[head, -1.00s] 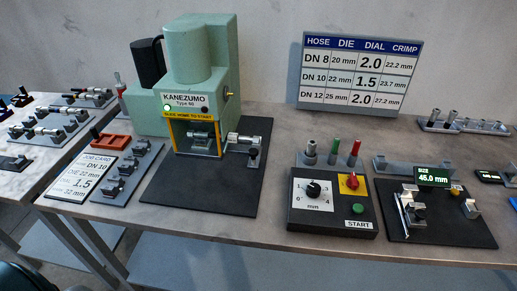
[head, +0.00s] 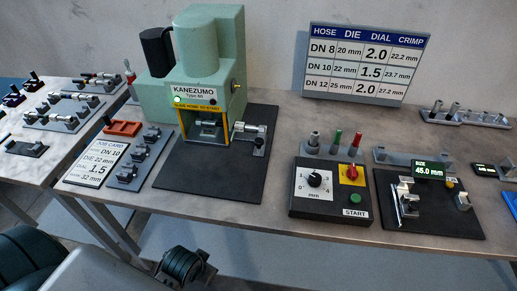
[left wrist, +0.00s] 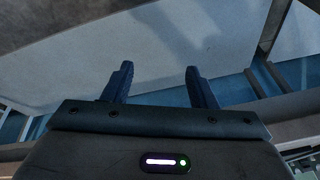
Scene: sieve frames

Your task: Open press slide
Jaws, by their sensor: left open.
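The green KANEZUMO press (head: 208,42) stands at the back on a black base plate (head: 205,176). Its yellow-framed front opening (head: 209,124) holds a grey metal part, too small to make out. The silver slide handle (head: 248,128) sticks out at the right of the opening, above a small post on the plate. A green lamp (head: 177,99) is lit on the press face. My left gripper (left wrist: 157,70) is open and empty in the left wrist view, facing the pale floor and blue table parts. Its fingers do not show in the head view. My right gripper is not in view.
A control box (head: 331,194) with dial and START button stands right of the press, with a gauge stand (head: 430,205) beyond. A job card (head: 96,160) and small holder rack (head: 140,159) lie left. The table front below the press plate is clear.

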